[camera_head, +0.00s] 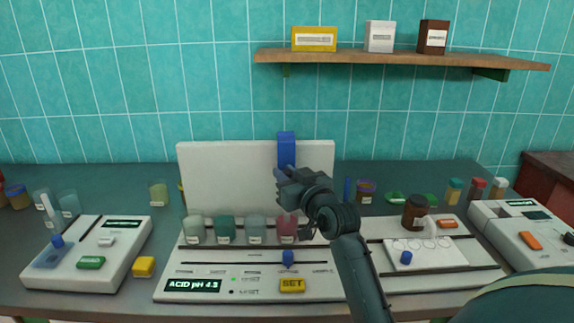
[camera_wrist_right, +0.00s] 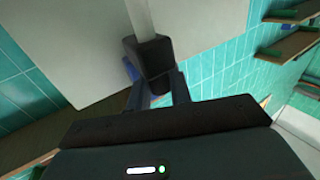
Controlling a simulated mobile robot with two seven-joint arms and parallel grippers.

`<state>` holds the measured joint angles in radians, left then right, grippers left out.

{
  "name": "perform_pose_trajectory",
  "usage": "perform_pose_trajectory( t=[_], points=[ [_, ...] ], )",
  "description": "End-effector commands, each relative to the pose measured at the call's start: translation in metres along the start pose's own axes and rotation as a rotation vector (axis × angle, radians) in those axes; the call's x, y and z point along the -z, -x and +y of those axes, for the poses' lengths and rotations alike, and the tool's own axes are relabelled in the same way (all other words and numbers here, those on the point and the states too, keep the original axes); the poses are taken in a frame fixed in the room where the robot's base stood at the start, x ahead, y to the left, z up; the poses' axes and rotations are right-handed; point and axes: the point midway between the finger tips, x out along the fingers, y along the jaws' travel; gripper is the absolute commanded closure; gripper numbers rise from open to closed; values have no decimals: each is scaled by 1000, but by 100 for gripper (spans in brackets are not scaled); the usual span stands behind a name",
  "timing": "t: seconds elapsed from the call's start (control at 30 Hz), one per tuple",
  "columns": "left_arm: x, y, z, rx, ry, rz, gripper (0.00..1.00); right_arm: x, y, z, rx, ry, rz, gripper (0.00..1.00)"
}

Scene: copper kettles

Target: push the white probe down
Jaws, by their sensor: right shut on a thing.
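A pale rod (camera_wrist_right: 141,18), which looks like the white probe, runs into a dark block (camera_wrist_right: 152,58) in the right wrist view. My right gripper (camera_wrist_right: 160,90) is shut on the dark block. In the head view my right gripper (camera_head: 282,173) is in front of the white back panel (camera_head: 225,178), above the row of jars. A tall blue piece (camera_head: 286,148) rises just behind its fingers. The rod's lower end is hidden by the gripper in the head view. My left gripper is out of view.
Several jars (camera_head: 225,229) stand in a row on the pH station (camera_head: 210,268), with a blue slider knob (camera_head: 288,257) and a yellow SET button (camera_head: 292,285) in front. Other devices stand left (camera_head: 125,240) and right (camera_head: 470,270). A shelf (camera_head: 400,60) hangs above.

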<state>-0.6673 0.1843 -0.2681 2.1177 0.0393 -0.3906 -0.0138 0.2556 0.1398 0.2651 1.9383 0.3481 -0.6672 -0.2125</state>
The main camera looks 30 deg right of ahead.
Motion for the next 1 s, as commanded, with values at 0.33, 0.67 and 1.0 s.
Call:
perform_pose_trajectory(
  t=[0.33,0.67,1.0],
  points=[
    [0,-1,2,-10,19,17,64,-25,0,0,0,0,-4,100],
    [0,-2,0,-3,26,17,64,-25,0,0,1,0,-5,62],
    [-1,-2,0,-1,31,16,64,-23,3,0,0,0,-1,58]
  ],
)
